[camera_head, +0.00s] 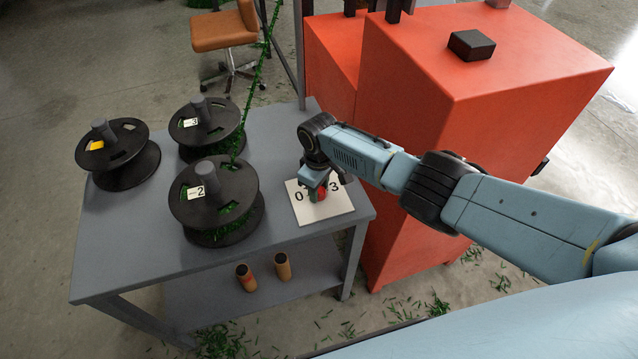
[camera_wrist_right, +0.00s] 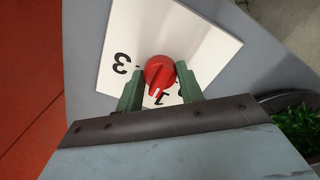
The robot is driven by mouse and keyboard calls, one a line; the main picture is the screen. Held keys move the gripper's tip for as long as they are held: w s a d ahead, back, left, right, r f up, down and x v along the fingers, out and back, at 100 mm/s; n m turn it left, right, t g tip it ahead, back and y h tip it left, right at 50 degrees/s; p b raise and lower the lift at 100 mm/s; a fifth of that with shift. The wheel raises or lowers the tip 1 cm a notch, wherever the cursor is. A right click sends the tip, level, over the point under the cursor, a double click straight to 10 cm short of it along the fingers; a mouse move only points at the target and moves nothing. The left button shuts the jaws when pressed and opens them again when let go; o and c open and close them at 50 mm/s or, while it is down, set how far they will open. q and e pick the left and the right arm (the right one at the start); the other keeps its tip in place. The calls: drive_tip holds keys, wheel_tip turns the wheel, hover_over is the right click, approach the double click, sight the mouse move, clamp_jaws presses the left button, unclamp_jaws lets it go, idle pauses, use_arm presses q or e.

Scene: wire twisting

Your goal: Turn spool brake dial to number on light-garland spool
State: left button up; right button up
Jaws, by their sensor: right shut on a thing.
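A red dial (camera_wrist_right: 160,72) with a white pointer line sits on a white plate (camera_wrist_right: 203,38) printed with black numbers. In the head view the plate (camera_head: 336,207) lies at the table's right end, with 0 and 3 showing. My right gripper (camera_wrist_right: 160,82) is shut on the dial, one finger on each side. In the wrist view the pointer is toward the bottom of the picture, near a partly hidden number. The front spool (camera_head: 215,196) is black, holds green garland and has a tag reading 2. A green strand rises from it. My left gripper is out of view.
A back spool (camera_head: 210,125) has a tag reading 3 and green windings. A left spool (camera_head: 117,150) shows something yellow. All stand on the grey table (camera_head: 130,235). Two small tubes (camera_head: 283,266) stand on the lower shelf. Orange cabinets (camera_head: 420,130) stand behind my right arm.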

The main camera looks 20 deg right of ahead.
drive_tip(key=m+p, duration=0.1)
drive_tip(key=m, duration=0.3)
drive_tip(key=shift+m, duration=0.3)
idle(0.3)
drive_tip(key=o, duration=1)
wheel_tip(320, 180, up, 14)
drive_tip(key=p, duration=0.5)
drive_tip(key=shift+f, duration=0.25)
